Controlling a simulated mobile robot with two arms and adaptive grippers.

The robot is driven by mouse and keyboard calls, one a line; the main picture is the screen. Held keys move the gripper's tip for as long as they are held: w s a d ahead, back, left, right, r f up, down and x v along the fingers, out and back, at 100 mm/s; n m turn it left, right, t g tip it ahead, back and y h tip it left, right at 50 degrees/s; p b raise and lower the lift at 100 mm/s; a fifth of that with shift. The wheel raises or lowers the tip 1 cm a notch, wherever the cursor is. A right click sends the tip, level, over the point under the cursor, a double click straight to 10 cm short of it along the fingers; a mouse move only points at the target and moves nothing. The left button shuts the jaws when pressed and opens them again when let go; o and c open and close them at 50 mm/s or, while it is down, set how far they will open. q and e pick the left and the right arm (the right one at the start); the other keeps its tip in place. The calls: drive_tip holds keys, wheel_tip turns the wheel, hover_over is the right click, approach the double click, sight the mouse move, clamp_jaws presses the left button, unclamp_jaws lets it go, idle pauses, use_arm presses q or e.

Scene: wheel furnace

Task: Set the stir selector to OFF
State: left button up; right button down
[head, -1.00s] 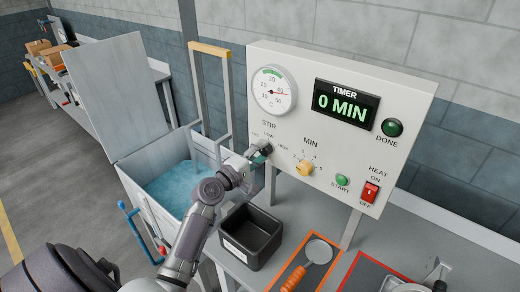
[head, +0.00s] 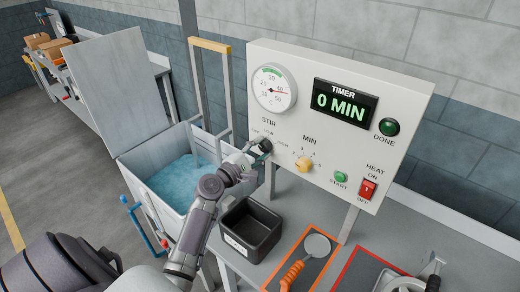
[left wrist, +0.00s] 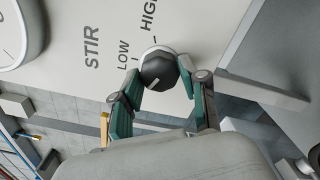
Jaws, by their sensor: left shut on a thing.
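The stir selector is a black knob (left wrist: 158,71) below the STIR lettering on the white control panel (head: 300,130). In the left wrist view its white mark points to the lower left, away from HIGH and past LOW. The OFF label is hidden there behind a finger. My left gripper (left wrist: 157,96) has its two green-padded fingers on either side of the knob and is shut on it. In the head view the left gripper (head: 258,149) covers most of the knob. My right gripper is not in view.
A yellow timer knob (head: 304,164), green START button (head: 341,177) and red HEAT switch (head: 369,189) share the panel. Below are a black bin (head: 238,247) and a skimmer (head: 317,246) on an orange-edged mat. A blue-filled tank (head: 180,180) stands left.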

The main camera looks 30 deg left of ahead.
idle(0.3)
use_arm(q)
drive_tip(key=o, duration=1.1)
drive_tip(key=shift+s, duration=0.1)
drive_tip(key=s, duration=0.7)
drive_tip(key=s+a, duration=0.1)
drive_tip(key=s, duration=0.3)
drive_tip(key=shift+s, duration=0.35)
